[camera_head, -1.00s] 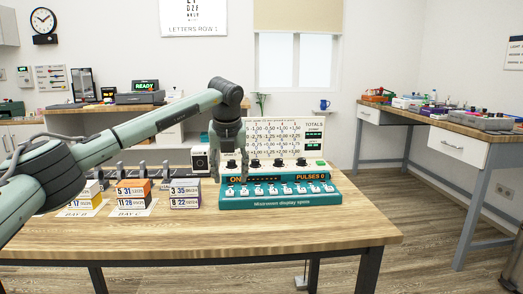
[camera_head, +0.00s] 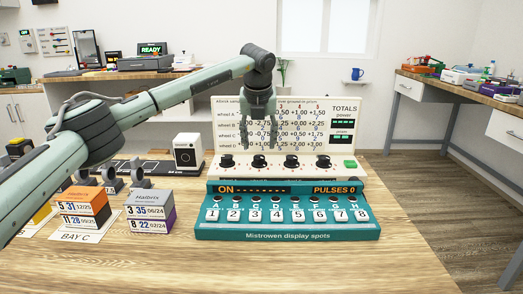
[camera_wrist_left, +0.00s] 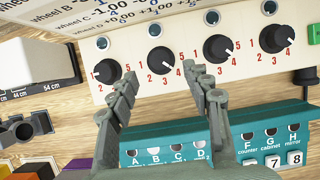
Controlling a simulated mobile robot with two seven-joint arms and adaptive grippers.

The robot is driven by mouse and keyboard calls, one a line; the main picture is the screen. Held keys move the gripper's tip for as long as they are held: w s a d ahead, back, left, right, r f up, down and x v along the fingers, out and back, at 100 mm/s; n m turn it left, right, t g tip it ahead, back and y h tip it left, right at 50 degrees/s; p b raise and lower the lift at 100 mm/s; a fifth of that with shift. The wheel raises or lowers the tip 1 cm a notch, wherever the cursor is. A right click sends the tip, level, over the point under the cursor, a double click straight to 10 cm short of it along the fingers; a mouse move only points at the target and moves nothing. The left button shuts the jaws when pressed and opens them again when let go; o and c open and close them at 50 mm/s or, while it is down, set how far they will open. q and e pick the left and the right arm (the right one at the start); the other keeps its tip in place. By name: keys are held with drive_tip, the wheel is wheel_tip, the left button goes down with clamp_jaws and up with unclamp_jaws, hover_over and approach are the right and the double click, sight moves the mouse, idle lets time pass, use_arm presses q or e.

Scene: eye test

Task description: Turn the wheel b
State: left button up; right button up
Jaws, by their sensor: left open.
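Several black wheels sit in a row on a white panel (camera_head: 355,130). Their own letters are too small to read; wheel b seems to be the second from the left (camera_head: 259,162). In the left wrist view this black wheel (camera_wrist_left: 161,60) has a white pointer mark and red numbers around it. My left gripper (camera_head: 259,147) is open and points down just above that wheel. In the left wrist view its fingertips (camera_wrist_left: 159,72) appear on either side of the wheel, with nothing held. Contact cannot be told. My right gripper is not in view.
A teal console (camera_head: 289,236) with numbered buttons and an orange "PULSES 0" display stands in front of the panel. A green button (camera_head: 350,163) is at the panel's right. Small boxes (camera_head: 151,212) stand on the left. The table's front right (camera_head: 410,250) is clear.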

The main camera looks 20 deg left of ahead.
sight(259, 157)
use_arm(q)
drive_tip(key=x, duration=0.5)
drive_tip(key=shift+w+a+f+p, duration=0.1)
drive_tip(key=shift+w+f+p, duration=0.05)
drive_tip(key=shift+f+p, duration=0.2)
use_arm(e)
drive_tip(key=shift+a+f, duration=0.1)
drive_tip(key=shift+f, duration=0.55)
use_arm(q)
clamp_jaws()
